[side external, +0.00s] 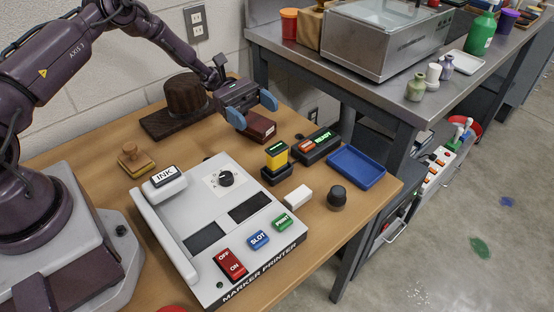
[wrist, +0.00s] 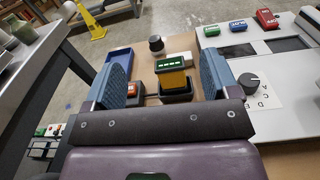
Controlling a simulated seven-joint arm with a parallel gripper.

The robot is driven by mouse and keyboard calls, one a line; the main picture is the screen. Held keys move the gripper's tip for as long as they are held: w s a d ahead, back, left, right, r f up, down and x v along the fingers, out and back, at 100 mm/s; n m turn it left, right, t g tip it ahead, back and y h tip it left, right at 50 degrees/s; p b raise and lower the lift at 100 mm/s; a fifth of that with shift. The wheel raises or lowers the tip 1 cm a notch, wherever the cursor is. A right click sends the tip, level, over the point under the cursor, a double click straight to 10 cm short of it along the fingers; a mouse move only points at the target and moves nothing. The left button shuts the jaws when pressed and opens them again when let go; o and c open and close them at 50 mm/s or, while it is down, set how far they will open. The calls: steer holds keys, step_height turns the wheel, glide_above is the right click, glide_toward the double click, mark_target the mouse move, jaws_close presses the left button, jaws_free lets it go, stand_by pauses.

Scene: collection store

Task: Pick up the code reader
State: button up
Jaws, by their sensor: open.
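A yellow block with a green lit display, which looks like the code reader (side external: 276,157), stands upright in a small black holder (side external: 278,176) on the wooden table. In the wrist view the yellow reader (wrist: 171,76) shows beyond and between my fingers, with its holder (wrist: 177,98) around its base. My gripper (side external: 252,108) has blue finger pads, is open and hangs behind the reader, apart from it. The wrist view also shows my gripper (wrist: 162,72) with nothing held. A dark red-brown box (side external: 260,127) shows just below the fingers in the side view.
A black unit with a READY display (side external: 318,146) stands right beside the reader. A blue tray (side external: 357,167), a black knob (side external: 337,197) and a white block (side external: 298,197) lie nearby. The marker printer (side external: 215,205) fills the front. A dark round-topped wooden form (side external: 186,98) stands behind.

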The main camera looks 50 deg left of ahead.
glide_toward(277, 153)
steer(key=shift+w+d+f+n, duration=0.15)
steer(key=shift+w+d+f, duration=0.15)
steer(key=shift+f, duration=0.25)
steer(key=shift+w+d+f+n, duration=0.15)
steer(key=shift+w+d+f, duration=0.15)
steer(key=shift+f, duration=0.25)
steer(key=shift+d+f, duration=0.15)
steer(key=shift+d, duration=3.55)
steer(key=c, duration=1.1)
